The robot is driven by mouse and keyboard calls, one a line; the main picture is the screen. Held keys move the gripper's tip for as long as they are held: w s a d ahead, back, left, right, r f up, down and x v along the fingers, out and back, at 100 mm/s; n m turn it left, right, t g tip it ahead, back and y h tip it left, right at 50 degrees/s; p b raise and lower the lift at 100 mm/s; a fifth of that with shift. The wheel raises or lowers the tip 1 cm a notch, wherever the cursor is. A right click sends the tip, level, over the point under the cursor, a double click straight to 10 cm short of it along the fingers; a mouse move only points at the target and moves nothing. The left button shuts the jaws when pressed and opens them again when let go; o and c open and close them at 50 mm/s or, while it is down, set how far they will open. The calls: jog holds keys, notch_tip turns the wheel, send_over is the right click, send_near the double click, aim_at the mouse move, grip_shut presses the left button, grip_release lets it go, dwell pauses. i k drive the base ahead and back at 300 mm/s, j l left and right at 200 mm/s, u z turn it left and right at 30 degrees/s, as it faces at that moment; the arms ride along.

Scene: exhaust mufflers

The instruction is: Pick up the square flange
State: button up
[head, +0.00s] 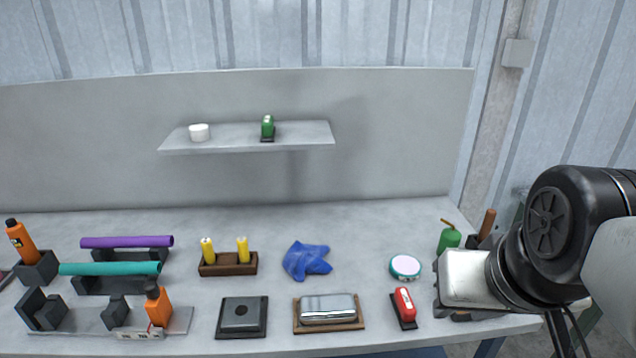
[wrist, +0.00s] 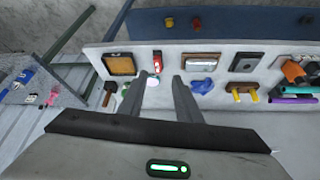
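The square flange (head: 241,315) appears to be the dark grey square plate with a round hole, lying flat on a black square base near the front edge of the workbench. It also shows in the wrist view (wrist: 248,62), right of centre. My gripper (wrist: 160,82) is open, with two grey fingers apart and nothing between them. In the head view my gripper's pale housing (head: 468,279) is over the right end of the bench, well right of the flange. The fingertips are not clear in the head view.
A silver box on a wooden tray (head: 298,325) and a red tool (head: 404,303) lie between flange and gripper. Behind are a blue cloth (head: 306,260), yellow pieces in a wooden holder (head: 228,269) and a round tin (head: 405,267). An orange bottle (head: 158,306) stands left. A shelf (head: 300,136) hangs above.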

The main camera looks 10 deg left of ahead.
aim_at(242, 314)
jog(key=j+z, duration=0.15)
jog(key=j, duration=1.35)
